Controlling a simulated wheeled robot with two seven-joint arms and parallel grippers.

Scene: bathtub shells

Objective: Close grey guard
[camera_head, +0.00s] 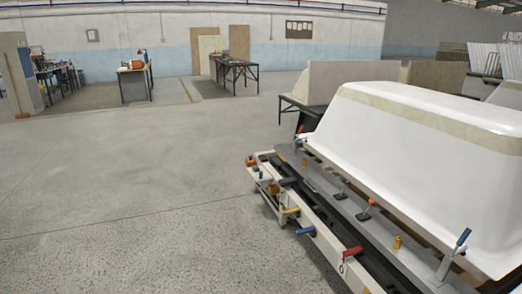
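A long grey strip (322,182), which looks like the grey guard, runs along the near left edge of the white bathtub shell (420,150). It lies roughly flat beside the shell's rim and slants from the middle of the view down to the lower right, where the frame cuts it off. I cannot tell whether the guard is open or closed. Neither of my grippers is in view.
A pale frame rail (325,240) with red, blue and yellow handles runs outside the grey strip. Open concrete floor (130,200) fills the left. A dark table (235,68) and a workbench (135,82) stand far back near the wall.

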